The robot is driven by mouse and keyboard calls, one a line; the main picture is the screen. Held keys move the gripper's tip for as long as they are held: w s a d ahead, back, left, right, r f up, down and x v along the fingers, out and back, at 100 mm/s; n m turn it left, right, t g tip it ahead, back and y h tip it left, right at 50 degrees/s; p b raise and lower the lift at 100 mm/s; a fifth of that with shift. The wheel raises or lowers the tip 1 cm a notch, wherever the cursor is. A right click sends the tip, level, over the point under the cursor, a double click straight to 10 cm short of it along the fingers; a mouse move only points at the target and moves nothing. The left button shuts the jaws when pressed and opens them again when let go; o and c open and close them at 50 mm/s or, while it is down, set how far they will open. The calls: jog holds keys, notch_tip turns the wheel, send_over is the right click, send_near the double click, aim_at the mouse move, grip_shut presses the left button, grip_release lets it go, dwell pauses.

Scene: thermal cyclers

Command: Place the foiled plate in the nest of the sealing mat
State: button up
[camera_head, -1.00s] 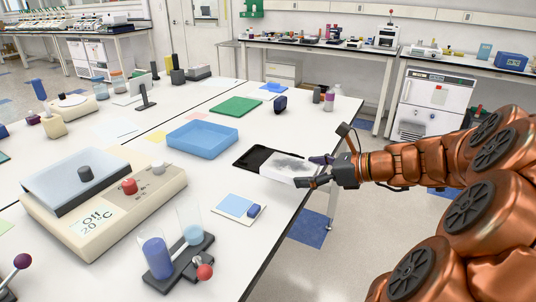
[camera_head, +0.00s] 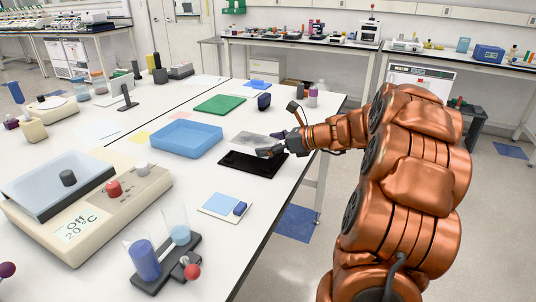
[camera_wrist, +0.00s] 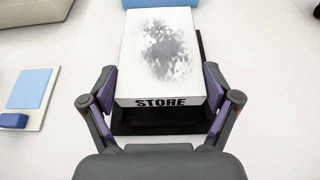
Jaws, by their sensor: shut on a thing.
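The foiled plate (camera_head: 252,143) is a pale slab with a grey mottled top. It fills the middle of the wrist view (camera_wrist: 158,50), with "STORE" on its near edge. My gripper (camera_head: 270,146) is shut on it, one finger on each side, as the wrist view shows (camera_wrist: 162,88). The flat black piece (camera_head: 253,165), apparently the sealing mat, lies on the table near its right edge. In the wrist view the black piece (camera_wrist: 160,127) shows under the plate's near end and along its right side. The plate seems to be above it; the nest is hidden.
A blue tray (camera_head: 187,139) stands left of the black piece and a green mat (camera_head: 220,104) lies behind. A light-blue pad with a small blue block (camera_head: 239,208) lies nearer. A heater-like device (camera_head: 90,205) and a tube holder (camera_head: 165,262) stand front left.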

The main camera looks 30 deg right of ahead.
aim_at(268, 161)
jog(key=f, duration=0.3)
jog(key=shift+w+f, duration=0.2)
jog(key=shift+f, duration=0.05)
jog(key=shift+f, duration=0.3)
